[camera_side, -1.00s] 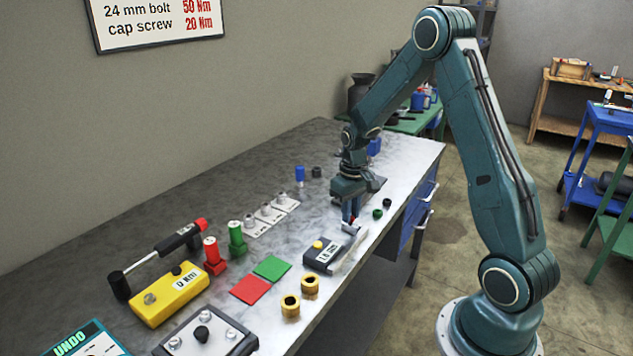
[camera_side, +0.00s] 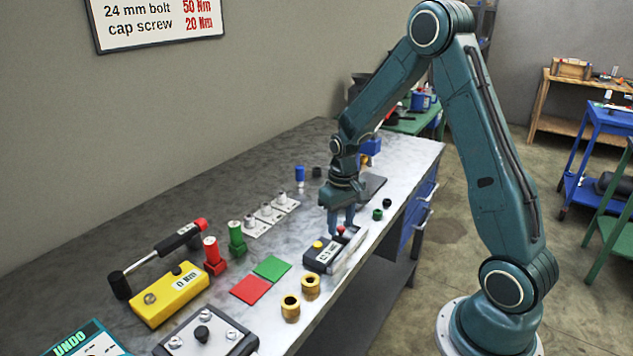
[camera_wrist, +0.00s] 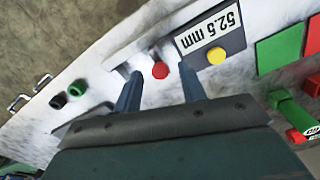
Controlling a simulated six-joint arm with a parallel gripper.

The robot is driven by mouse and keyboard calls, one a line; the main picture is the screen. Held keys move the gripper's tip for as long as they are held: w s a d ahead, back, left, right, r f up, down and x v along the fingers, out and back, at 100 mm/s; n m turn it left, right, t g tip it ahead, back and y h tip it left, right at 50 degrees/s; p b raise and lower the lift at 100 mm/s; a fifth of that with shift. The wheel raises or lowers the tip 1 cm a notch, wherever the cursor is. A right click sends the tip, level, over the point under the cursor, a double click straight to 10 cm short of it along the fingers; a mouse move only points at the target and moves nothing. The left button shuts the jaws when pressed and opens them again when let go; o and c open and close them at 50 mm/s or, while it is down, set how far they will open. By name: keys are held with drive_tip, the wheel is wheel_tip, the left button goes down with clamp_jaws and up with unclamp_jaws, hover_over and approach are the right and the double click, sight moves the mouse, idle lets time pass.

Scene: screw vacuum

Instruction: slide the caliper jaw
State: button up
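The caliper has a dark body (camera_side: 318,262) with a display reading 52.5 mm (camera_wrist: 208,27) and a yellow button (camera_wrist: 217,56). Its pale metal beam (camera_side: 349,255) lies along the body's side and also shows in the wrist view (camera_wrist: 172,23). A red knob (camera_wrist: 160,70) sits beside the body and shows in the side view too (camera_side: 340,230). My gripper (camera_side: 341,228) is above the caliper, pointing down. Its two fingers are apart, one to each side of the red knob in the wrist view (camera_wrist: 158,72). I cannot tell how far the tips reach down past the knob.
Green and red pads (camera_side: 271,267) lie left of the caliper. Two brass rings (camera_side: 300,297) stand in front. Small dark and green rings (camera_side: 382,209) lie to the right, near the bench edge. A yellow box (camera_side: 170,293) and a torque wrench (camera_side: 160,256) are further left.

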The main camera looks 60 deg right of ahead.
sight(341, 229)
wheel_tip(341, 229, up, 14)
idle(1.0)
drive_tip(key=shift+f, duration=0.1)
drive_tip(key=s+a+r+n+t, duration=0.2)
drive_tip(key=s+a+r+t, duration=0.1)
drive_tip(key=s+a+r, duration=0.55)
drive_tip(key=s+a+n+t, duration=0.1)
drive_tip(key=s+a+t, duration=0.1)
drive_tip(key=s+a, duration=0.4)
drive_tip(key=s, duration=0.4)
drive_tip(key=shift+s+n+t, duration=0.3)
drive_tip(key=shift+s, duration=0.1)
